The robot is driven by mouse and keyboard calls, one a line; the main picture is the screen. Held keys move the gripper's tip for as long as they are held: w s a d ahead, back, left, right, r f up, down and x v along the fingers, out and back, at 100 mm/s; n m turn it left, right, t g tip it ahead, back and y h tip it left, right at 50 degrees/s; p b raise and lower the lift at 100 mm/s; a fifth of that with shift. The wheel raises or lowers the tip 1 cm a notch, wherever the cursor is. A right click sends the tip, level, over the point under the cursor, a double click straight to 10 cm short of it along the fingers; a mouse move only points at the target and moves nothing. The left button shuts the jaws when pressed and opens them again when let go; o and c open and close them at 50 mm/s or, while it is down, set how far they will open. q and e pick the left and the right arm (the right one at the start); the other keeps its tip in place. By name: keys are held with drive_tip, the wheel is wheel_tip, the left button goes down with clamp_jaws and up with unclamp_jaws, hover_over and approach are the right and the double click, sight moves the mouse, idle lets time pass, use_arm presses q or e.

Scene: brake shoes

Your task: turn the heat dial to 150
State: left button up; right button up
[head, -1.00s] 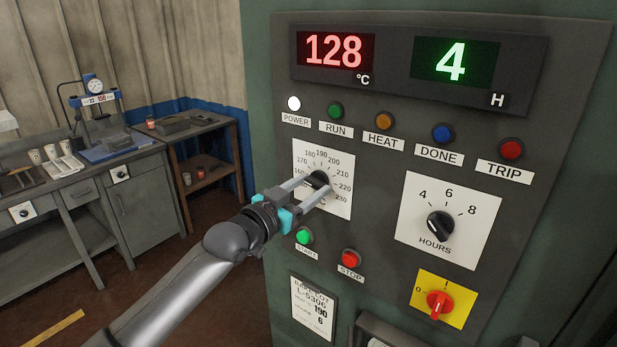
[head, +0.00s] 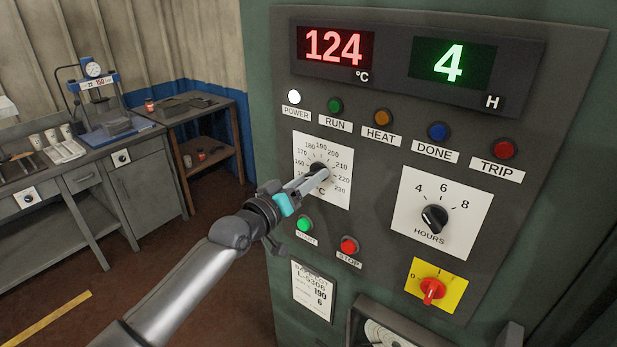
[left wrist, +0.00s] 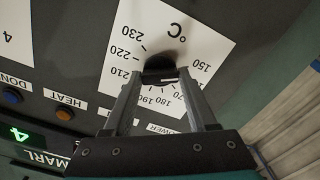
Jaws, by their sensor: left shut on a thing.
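The heat dial (head: 319,168) is a black knob on a white scale plate (head: 341,201) marked from about 150 to 230 °C. My left gripper (head: 316,178) reaches it from the lower left and is shut on the knob. In the left wrist view the scale is upside down, and the two fingers (left wrist: 160,76) grip the sides of the black knob (left wrist: 158,63). The knob's pointer is hidden, so its setting cannot be read. The red display (head: 336,48) reads 124 °C. My right gripper is not in view.
The hours knob (head: 434,218) is right of the dial. The green start button (head: 304,224) and red stop button (head: 349,245) sit just below it. A red switch (head: 432,290) is at lower right. A workbench (head: 150,190) with a press stands at the left, apart from the panel.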

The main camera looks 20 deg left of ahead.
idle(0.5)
use_arm(q)
drive_tip(key=o, duration=1.4)
drive_tip(key=shift+c, duration=0.2)
drive_tip(key=b+v, duration=0.2)
drive_tip(key=v, duration=1.3)
drive_tip(key=shift+a+f, duration=0.1)
